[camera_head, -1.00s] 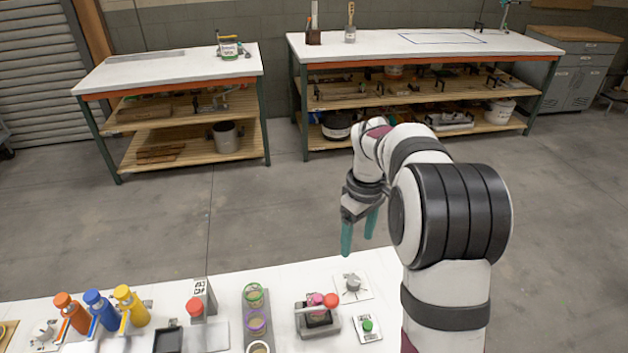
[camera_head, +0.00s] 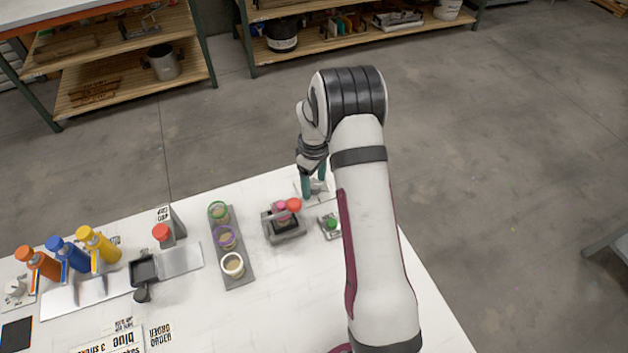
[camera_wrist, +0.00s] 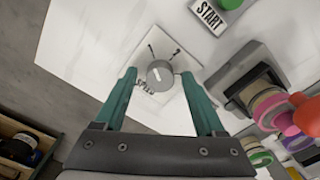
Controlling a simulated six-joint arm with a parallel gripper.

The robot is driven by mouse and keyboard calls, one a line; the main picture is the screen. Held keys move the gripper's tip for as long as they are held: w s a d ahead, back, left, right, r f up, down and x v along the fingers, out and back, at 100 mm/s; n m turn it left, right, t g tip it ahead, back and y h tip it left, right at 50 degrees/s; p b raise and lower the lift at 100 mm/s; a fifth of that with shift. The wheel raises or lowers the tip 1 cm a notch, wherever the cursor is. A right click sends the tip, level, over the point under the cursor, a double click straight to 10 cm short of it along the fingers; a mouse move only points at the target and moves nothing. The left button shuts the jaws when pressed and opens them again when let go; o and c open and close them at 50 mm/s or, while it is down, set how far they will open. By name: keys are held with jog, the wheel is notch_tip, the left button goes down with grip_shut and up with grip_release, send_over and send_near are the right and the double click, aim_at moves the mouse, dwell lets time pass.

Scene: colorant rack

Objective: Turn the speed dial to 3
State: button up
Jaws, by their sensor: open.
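The speed dial (camera_wrist: 160,74) is a round grey knob with a white pointer mark, on a white plate marked SPEED. A 2 is legible at its upper right and another mark at its upper left; no 3 is legible, and I cannot tell the exact setting. My gripper (camera_wrist: 159,79) is open, with one teal finger on each side of the knob. I cannot tell whether the fingers touch it. In the head view my gripper (camera_head: 314,187) points down at the dial's plate, near the table's far edge, and largely hides the knob.
A grey device with a red-knobbed lever (camera_head: 293,205) stands beside the dial. Left are a rack of cups (camera_head: 240,270) and several coloured bottles (camera_head: 100,244). Bare floor lies beyond the table edge.

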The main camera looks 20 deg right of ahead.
grip_shut()
jog(key=shift+m, duration=0.3)
jog(key=m, duration=0.5)
jog(key=shift+m, duration=0.3)
jog(key=m, duration=0.5)
jog(key=shift+m, duration=0.3)
jog(key=m, duration=1.2)
jog(key=shift+r, duration=0.1)
dwell(0.3)
